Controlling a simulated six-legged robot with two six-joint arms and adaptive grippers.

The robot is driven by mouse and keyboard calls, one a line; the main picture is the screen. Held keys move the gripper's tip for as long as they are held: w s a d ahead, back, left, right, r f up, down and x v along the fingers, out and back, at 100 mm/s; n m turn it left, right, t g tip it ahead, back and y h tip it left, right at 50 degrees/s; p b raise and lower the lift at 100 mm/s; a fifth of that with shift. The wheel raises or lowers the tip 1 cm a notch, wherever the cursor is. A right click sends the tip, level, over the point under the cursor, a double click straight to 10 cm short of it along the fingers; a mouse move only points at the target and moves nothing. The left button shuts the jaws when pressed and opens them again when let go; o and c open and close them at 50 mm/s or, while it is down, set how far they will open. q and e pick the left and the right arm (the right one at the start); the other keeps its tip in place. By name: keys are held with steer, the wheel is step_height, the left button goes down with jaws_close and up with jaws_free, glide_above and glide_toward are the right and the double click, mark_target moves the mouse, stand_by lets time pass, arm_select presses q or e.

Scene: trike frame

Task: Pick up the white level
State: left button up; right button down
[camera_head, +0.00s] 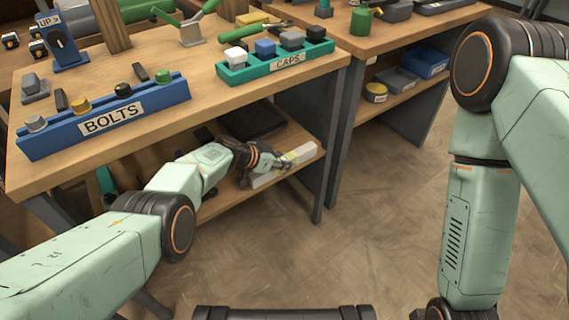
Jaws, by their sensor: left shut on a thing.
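The white level (300,154) is a pale bar at the right end of the lower shelf under the bench with the labelled trays. My left gripper (284,162) reaches in under the tabletop and is shut on the white level near its middle. The fingers hide part of the bar. It looks to be at or just above the shelf board; I cannot tell if it touches. My right arm (478,205) hangs at the right side of the view, and its gripper is out of the picture.
The lower shelf (228,203) has a dark flat item (250,120) behind the gripper. The tabletop edge overhangs it, with a grey leg (320,190) at right. Above are a blue BOLTS tray (150,118) and a teal CAPS tray (240,70). The floor in front is clear.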

arm_select(q)
jaws_close()
steer(key=shift+w+d+r, duration=0.1)
steer(key=shift+r, duration=0.1)
